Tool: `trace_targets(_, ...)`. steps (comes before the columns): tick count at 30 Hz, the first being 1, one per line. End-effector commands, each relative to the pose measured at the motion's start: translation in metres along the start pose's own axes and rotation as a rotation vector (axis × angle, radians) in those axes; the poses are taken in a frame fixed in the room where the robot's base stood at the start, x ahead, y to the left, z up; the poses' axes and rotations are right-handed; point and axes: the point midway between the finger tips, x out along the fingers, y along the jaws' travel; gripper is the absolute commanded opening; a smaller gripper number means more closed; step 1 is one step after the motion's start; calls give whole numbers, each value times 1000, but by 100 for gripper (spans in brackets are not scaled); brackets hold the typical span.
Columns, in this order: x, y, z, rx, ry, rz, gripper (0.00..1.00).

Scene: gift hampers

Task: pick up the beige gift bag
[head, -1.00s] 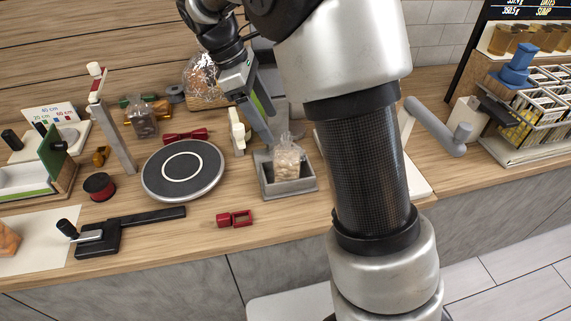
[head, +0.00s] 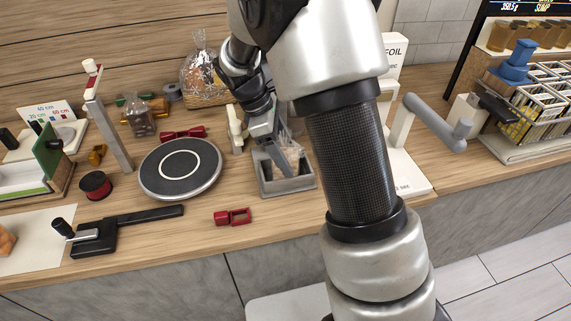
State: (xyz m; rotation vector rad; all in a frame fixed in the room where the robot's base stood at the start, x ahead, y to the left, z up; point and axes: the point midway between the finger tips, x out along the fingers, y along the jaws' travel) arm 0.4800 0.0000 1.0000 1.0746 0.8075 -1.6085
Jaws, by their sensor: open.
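The beige gift bag (head: 291,157) is a small clear bag with beige contents. It stands in a grey open-topped tray (head: 290,185) right of the round turntable, in the head view. My gripper (head: 281,163) points down at the bag from above, with its fingers at the bag's left side and partly in front of it. The gripper is open. I cannot tell whether its fingers touch the bag, and part of the bag is hidden behind them.
A round dark turntable (head: 180,168) lies left of the tray. A white upright dispenser (head: 235,130) stands close behind the tray's left. A red clip-like item (head: 232,217) lies in front. A white sealer with a grey lever (head: 436,122) is at the right. A wrapped hamper (head: 203,80) stands behind.

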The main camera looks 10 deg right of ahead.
Motion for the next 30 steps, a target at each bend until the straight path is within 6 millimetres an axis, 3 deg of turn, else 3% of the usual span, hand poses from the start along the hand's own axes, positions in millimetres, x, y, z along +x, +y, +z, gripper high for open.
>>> trace_targets(5,0,0,0,0,0,0,67)
trace_targets(14,0,0,0,0,0,0,19)
trace_targets(23,-3,1,1,1,1,2,19)
trace_targets(30,-26,1,10,2,2,5,19)
